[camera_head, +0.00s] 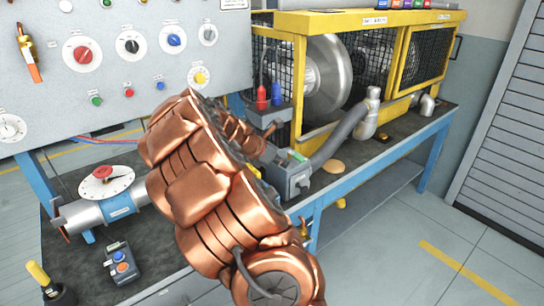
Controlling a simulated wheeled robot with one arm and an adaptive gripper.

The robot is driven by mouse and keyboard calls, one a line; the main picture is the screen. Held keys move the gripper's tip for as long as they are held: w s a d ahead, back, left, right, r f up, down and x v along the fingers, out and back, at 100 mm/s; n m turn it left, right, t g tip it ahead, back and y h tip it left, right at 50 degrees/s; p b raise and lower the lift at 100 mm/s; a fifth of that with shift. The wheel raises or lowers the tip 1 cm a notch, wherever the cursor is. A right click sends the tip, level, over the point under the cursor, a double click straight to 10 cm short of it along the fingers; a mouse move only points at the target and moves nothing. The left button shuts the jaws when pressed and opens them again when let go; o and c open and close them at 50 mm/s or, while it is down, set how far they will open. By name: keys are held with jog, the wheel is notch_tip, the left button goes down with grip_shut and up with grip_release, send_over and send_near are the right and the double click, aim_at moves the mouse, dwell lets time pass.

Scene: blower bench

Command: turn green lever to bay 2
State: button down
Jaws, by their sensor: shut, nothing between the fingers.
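A small green piece (297,156), which looks like the green lever, sits on top of a grey box (290,180) at the bench's front edge. The box joins a grey hose that runs up to the right. My gripper (268,153) is just left of the green piece, at the end of my copper arm, and is shut and empty. I cannot tell whether it touches the lever or the box. My arm hides much of the gripper and the area to the left. No bay 2 marking is readable.
A yellow caged blower (350,22) stands behind. Red and blue plugs (268,97) stand near the grey box. A panel with knobs (130,45) is at back left. A pipe with a red dial (105,182) and a button box (122,262) lie left of my arm.

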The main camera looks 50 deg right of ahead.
aim_at(297, 159)
jog(key=shift+s+d+r+p, duration=0.15)
jog(key=shift+s+d, duration=0.15)
jog(key=shift+d, duration=0.5)
jog(key=shift+s+d+f+p, duration=0.15)
jog(key=shift+s+d, duration=0.1)
jog(key=shift+d, duration=0.5)
jog(key=shift+r, duration=0.1)
jog(key=shift+s+d+r+p, duration=0.1)
jog(key=shift+d+r+p, duration=0.15)
jog(key=shift+p, duration=0.3)
jog(key=shift+s+d+f+n+t+p, duration=0.1)
jog(key=shift+s+d+n+t+p, duration=0.15)
jog(key=shift+n+p, duration=0.2)
jog(key=shift+f, duration=0.1)
jog(key=shift+w+a, duration=0.15)
jog(key=shift+w, duration=0.1)
